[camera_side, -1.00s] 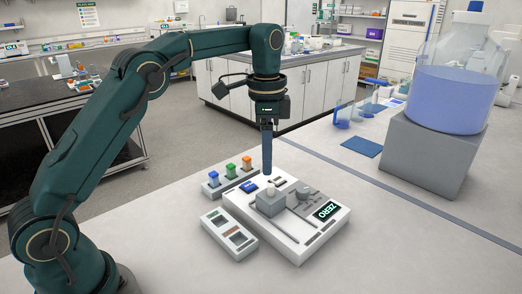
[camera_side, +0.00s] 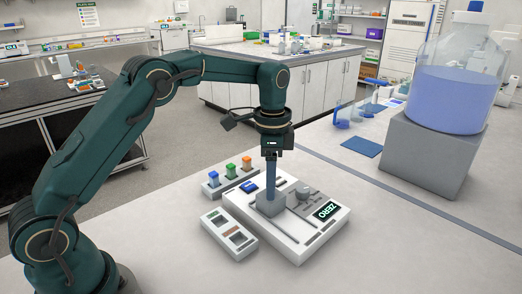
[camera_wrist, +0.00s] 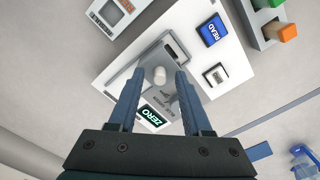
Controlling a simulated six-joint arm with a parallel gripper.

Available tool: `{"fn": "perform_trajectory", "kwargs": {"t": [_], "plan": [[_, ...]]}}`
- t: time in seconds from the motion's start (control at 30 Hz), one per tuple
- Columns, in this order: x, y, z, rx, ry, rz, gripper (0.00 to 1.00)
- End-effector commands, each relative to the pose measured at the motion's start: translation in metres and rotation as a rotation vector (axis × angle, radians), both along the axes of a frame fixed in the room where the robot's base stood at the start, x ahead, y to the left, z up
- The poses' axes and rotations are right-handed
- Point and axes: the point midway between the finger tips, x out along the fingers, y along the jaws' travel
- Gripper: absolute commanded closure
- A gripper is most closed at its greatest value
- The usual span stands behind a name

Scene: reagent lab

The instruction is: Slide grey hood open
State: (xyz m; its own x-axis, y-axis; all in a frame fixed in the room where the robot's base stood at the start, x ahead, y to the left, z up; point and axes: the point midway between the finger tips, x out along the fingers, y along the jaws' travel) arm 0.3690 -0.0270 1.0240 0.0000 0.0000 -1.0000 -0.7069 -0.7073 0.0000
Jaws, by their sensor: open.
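The grey hood (camera_side: 270,208) is a small block on the white instrument (camera_side: 303,245), beside a slot in its top. The fingers hide the knob in the side view.
A large bottle (camera_side: 447,88) is at right.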

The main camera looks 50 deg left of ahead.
Motion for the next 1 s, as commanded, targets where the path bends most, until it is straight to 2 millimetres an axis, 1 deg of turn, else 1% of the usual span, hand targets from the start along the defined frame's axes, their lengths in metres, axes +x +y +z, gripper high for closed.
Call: {"fn": "perform_trajectory", "kwargs": {"t": [0.03, 0.07, 0.1, 0.17, 0.2, 1.0], "plan": [[0.0, 0.0, 0.0, 0.0, 0.0, 0.0, 0.51], [0.0, 0.0, 0.0, 0.0, 0.0, 0.0, 0.55], [0.0, 0.0, 0.0001, 0.0, 0.0, 0.0, 0.7], [0.0, 0.0, 0.0001, 0.0, 0.0, 0.0, 0.93], [0.0, 0.0, 0.0001, 0.0, 0.0, 0.0, 1.0], [-0.0001, 0.0, 0.0006, 0.0, 0.0, 0.0, 1.0]]}}
